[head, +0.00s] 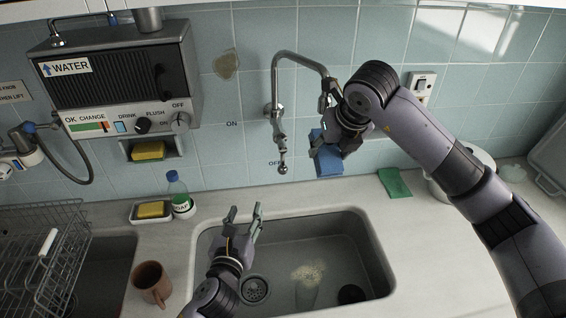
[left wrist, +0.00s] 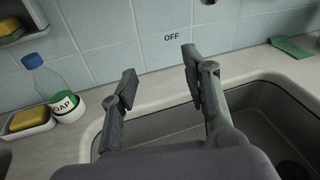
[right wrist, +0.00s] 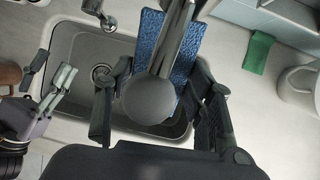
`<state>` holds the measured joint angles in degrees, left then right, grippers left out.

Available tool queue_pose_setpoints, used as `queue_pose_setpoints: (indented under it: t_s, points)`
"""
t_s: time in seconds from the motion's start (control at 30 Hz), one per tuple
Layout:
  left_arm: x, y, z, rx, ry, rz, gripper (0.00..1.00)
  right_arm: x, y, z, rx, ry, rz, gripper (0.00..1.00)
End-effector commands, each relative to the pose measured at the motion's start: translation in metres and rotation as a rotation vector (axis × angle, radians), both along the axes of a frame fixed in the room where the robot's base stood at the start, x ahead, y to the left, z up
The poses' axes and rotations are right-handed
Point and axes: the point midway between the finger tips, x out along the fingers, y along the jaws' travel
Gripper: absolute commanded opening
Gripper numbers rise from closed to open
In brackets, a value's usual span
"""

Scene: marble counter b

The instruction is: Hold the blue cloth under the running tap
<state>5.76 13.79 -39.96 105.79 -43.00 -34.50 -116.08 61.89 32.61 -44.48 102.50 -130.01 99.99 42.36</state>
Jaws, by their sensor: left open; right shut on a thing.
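The tap (head: 300,57) rises from the tiled wall and curves right. Its lever (head: 282,150) hangs down near the OFF label. In the right wrist view, the spout's rounded end (right wrist: 150,98) covers part of the blue cloth (right wrist: 182,50), and the grip itself is hidden. I see no clear water stream. My left gripper (head: 244,214) is open and empty above the sink's left part; its spread fingers (left wrist: 160,80) show in the left wrist view.
The sink (head: 370,235) has a drain and a pale patch (head: 308,271) on its floor. A soap bottle (head: 179,192), a sponge dish (head: 138,219) and a brown mug (head: 152,283) stand left of it. A green cloth (head: 394,182) lies right. A wire rack (head: 40,245) is far left.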

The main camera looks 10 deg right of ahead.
Motion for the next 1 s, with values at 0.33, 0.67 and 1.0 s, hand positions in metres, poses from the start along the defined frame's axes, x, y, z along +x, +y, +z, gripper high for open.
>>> queue_pose_setpoints:
  t_s: [0.33, 0.67, 1.0]
  points:
    - [-0.009, -0.075, 0.063, 0.085, -0.158, 0.004, 0.43, 0.0, 0.0, 0.0, 0.0, 0.0, 0.0, 0.27]
    - [0.03, -0.087, 0.068, 0.089, -0.17, 0.007, 0.43, 0.0, 0.0, 0.0, 0.0, 0.0, 0.0, 0.27]
    - [0.09, -0.101, 0.066, 0.089, -0.167, 0.006, 0.43, 0.0, 0.0, 0.0, 0.0, 0.0, 0.0, 0.27]
